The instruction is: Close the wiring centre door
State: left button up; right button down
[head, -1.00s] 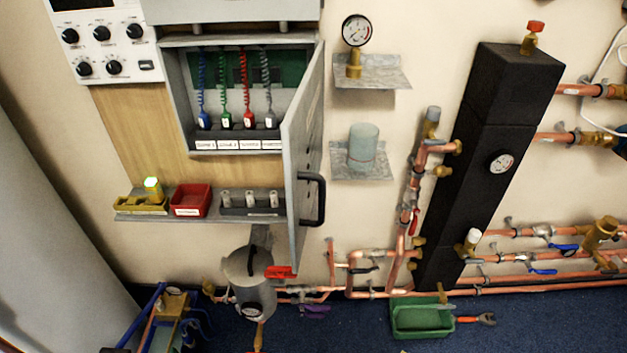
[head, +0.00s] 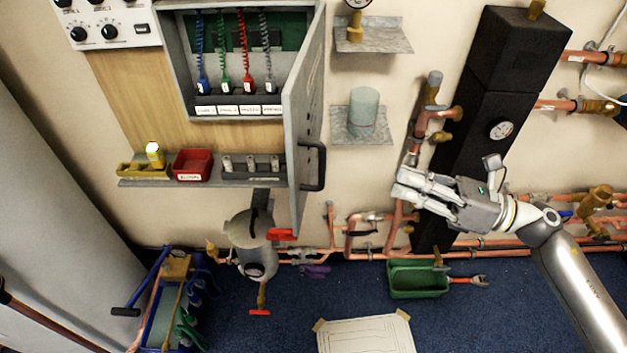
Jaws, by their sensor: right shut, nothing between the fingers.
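The wiring centre (head: 175,60) is a grey wall cabinet at the upper left, holding several coloured coiled leads above a row of labels. Its grey door (head: 304,110) is hinged on the right side and stands wide open, jutting out from the wall. A black handle (head: 318,166) is on the door's right face, low down. My right gripper (head: 398,184) is shut and empty. It points left, to the right of the handle and clearly apart from it in the picture, in front of the copper pipes. My left gripper is not in view.
Two small wall shelves, one with a pale cylinder (head: 363,110), are right of the door. A shelf below the cabinet holds a red bin (head: 192,165). A black column (head: 490,110) and copper pipes are at right. A green tray (head: 418,279) lies on the blue floor.

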aim_at(296, 184)
jog(key=s+a+r+n+g, duration=0.2)
jog(key=s+n+g, duration=0.1)
jog(key=s+n, duration=0.15)
jog(key=shift+n+h, duration=0.3)
jog(key=shift+n, duration=0.05)
jog(key=a+p, duration=0.2)
jog(key=a, duration=0.2)
jog(key=w+a+p, duration=0.1)
jog(key=a+p, duration=0.1)
jog(key=a, duration=0.2)
jog(key=w+a+p, duration=0.1)
jog(key=a+p, duration=0.1)
jog(key=a, duration=0.2)
jog(key=shift+a+r+p, duration=0.15)
jog(key=shift+r+p, duration=0.15)
jog(key=shift+p, duration=0.1)
jog(key=shift+w+a+f+p, duration=0.1)
jog(key=shift+a+f+p, duration=0.05)
jog(key=shift+a, duration=0.25)
jog(key=shift+a+f+p, duration=0.1)
jog(key=shift+a+p, duration=0.05)
jog(key=shift+a, duration=0.25)
jog(key=shift+a, duration=0.1)
